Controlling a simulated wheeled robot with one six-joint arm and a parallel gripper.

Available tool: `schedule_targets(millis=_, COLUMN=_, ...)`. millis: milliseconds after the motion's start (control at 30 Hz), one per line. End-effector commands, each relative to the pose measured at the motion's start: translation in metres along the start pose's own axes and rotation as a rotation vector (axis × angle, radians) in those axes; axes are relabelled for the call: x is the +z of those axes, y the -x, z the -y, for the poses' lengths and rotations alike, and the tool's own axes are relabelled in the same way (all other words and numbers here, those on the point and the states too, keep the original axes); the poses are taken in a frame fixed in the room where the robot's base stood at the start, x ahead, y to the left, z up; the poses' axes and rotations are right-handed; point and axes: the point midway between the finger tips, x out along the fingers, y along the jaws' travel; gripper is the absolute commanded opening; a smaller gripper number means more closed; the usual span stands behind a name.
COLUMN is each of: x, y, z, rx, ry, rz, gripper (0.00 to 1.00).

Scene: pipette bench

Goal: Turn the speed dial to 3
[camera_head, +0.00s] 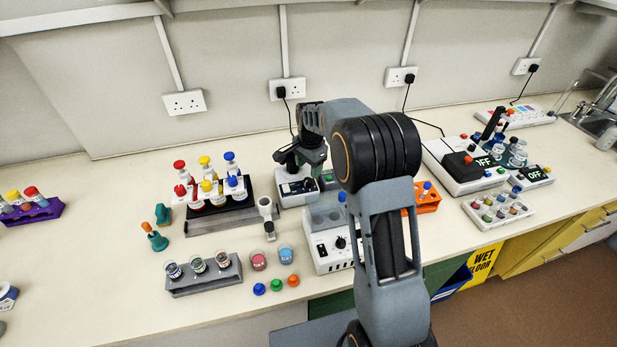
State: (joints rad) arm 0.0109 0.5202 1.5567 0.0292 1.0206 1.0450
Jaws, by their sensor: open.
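A white bench device (328,255) with a clear grey upper part stands at the middle front of the bench. Its front carries a round black dial (340,242) with small marks around it. The setting is too small to read. My arm hides the right side of this device. My gripper (304,160) is at the far end of my arm, beyond the device and up to the left of the dial, apart from it. It is open, and its fingers are small and hard to make out against the dark equipment behind.
A rack of colour-capped bottles (213,210) stands left of the device. A grey rack of jars (203,273), two small beakers and coloured caps (276,285) lie in front. An orange rack (427,198) and several instruments stand to the right. The bench's left front is mostly clear.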

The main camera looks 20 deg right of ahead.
Motion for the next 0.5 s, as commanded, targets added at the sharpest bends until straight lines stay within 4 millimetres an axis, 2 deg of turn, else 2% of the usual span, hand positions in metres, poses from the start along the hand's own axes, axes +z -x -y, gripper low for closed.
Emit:
schedule_targets(millis=200, x=0.001, y=-0.034, z=-0.001, rx=0.003, ry=0.001, rz=0.002, gripper=0.57)
schedule_targets(millis=500, x=0.0, y=-0.058, z=0.0, rx=0.001, ry=0.001, rz=0.001, gripper=0.57)
